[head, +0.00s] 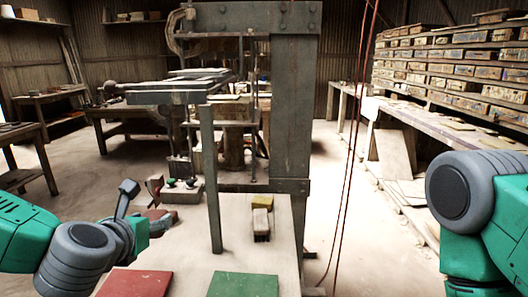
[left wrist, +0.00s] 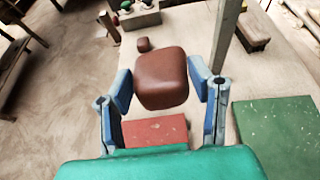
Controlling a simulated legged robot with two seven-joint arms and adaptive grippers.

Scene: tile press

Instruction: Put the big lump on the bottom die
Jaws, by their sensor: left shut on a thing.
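The big lump (left wrist: 162,78) is a rounded brown block. In the left wrist view it sits between the two blue finger pads of my left gripper (left wrist: 161,84), which is shut on it. The red mat (left wrist: 155,131) shows below and nearer than the lump. In the head view my left gripper (head: 145,205) is at the lower left, over the near left side of the pale worktop, and brown shows beside its fingers. A small brown lump (left wrist: 143,44) lies just beyond the big one. I cannot clearly pick out the bottom die on the press (head: 290,95). My right gripper is out of view.
A control box (head: 182,191) with buttons stands behind. A thin grey post (head: 213,180) rises in the middle. Red cords hang right of the press.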

